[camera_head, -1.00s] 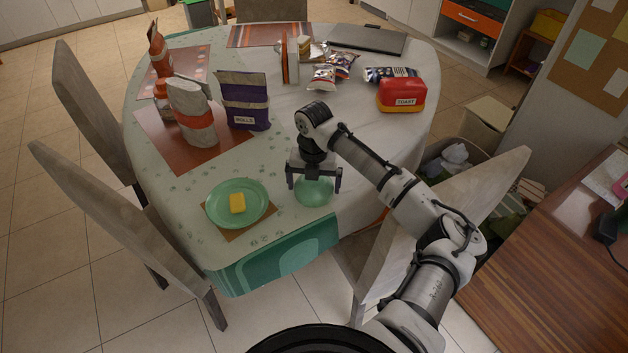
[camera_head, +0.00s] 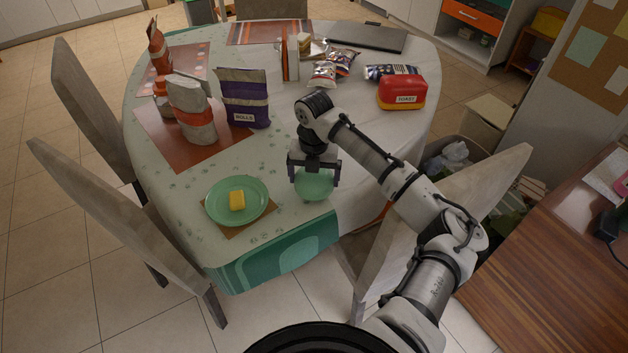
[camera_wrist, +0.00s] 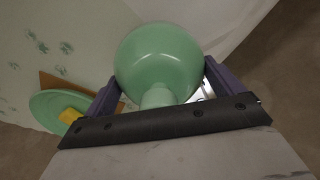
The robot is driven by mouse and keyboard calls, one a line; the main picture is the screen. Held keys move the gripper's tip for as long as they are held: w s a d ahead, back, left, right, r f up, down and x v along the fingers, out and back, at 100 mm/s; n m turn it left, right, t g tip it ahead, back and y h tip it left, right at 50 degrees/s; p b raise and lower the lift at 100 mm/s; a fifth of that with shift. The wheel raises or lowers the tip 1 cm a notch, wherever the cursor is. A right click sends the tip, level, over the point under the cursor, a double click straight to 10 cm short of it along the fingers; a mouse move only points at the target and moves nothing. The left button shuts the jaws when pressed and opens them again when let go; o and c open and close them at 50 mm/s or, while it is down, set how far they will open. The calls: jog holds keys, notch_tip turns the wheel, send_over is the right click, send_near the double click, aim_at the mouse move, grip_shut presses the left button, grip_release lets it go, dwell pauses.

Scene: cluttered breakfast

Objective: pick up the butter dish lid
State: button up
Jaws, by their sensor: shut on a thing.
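The butter dish lid (camera_head: 314,186) is a pale green dome, held in my gripper (camera_head: 314,172) just above or at the table near its front edge; I cannot tell the exact gap. In the wrist view the lid (camera_wrist: 158,62) fills the middle, and its narrow knob lies between the fingers of my gripper (camera_wrist: 165,98), which is shut on it. The green butter dish (camera_head: 252,212) stands to the left with a yellow block of butter (camera_head: 237,200) on it. They also show at the left of the wrist view.
A brown mat (camera_head: 232,231) lies under the dish. Paper bags, including a purple one (camera_head: 245,98), stand at the back left. Chairs surround the table (camera_head: 200,240).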

notch_tip(320, 180, up, 18)
jog(key=b, duration=0.2)
jog(key=shift+r, duration=0.15)
